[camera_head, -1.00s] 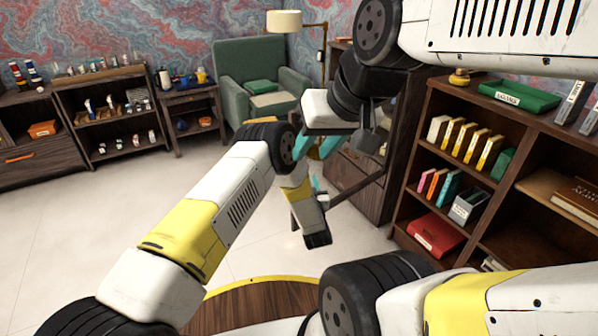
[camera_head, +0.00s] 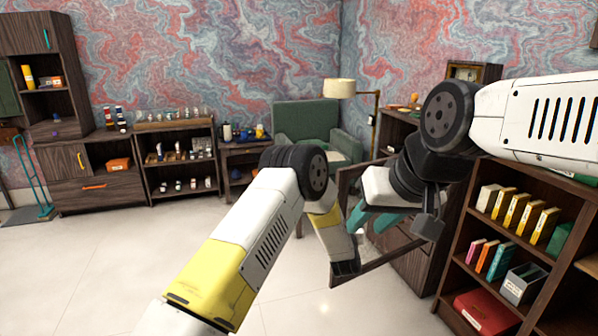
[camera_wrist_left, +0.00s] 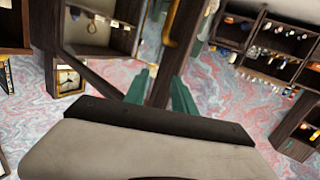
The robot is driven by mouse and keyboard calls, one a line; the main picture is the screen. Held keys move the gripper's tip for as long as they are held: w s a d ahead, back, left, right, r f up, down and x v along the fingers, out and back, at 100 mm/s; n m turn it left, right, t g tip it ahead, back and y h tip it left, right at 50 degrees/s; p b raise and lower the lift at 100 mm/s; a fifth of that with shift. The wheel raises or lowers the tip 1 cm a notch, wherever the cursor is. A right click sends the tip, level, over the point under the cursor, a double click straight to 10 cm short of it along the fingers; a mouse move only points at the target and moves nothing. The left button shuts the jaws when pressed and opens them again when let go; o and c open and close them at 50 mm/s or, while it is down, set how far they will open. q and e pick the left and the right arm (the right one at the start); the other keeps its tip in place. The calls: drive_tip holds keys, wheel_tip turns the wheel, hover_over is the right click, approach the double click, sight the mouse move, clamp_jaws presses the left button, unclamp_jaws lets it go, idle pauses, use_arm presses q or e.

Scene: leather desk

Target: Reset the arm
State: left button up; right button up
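My left arm comes in from the left in the head view, and its bent forearm hides its gripper there. In the left wrist view the two teal fingers of my left gripper (camera_wrist_left: 162,84) stand apart with nothing visible held. A dark wooden strip (camera_wrist_left: 164,62) shows behind and between them. My right arm comes in from the upper right in the head view. The teal fingers of my right gripper (camera_head: 371,218) point down and left, apart, and seem empty. Both arms are raised in front of me, close together in the picture.
A dark wooden cabinet (camera_head: 412,262) with what looks like an open door or frame (camera_head: 392,262) stands behind the arms. A bookshelf (camera_head: 452,290) is at right. Low shelves (camera_head: 150,185) and a green armchair (camera_head: 305,120) line the back. The floor (camera_head: 120,265) at left is clear.

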use_arm(q)
drive_tip(key=g, duration=0.1)
approach(339, 190)
drive_tip(key=shift+h, duration=0.4)
drive_tip(key=x, duration=0.4)
drive_tip(key=shift+w+a, duration=0.2)
drive_tip(key=s+a+r+g, duration=0.2)
drive_tip(key=s+a+r, duration=0.3)
drive_tip(key=a+r, duration=0.3)
drive_tip(key=s+a+r+g, duration=0.2)
drive_tip(key=s+a+r, duration=0.35)
drive_tip(key=r, duration=0.35)
drive_tip(key=s+a+g, duration=0.1)
drive_tip(key=s+a, duration=0.5)
drive_tip(key=s, duration=0.4)
drive_tip(key=s+a+g+y, duration=0.1)
drive_tip(key=s+a+g, duration=0.1)
drive_tip(key=s+a, duration=0.4)
drive_tip(key=s+a+r+n+g+y, duration=0.1)
drive_tip(key=s+a, duration=0.5)
drive_tip(key=s, duration=1)
drive_tip(key=shift+s+g, duration=0.15)
drive_tip(key=shift+g, duration=0.45)
drive_tip(key=shift+r, duration=0.2)
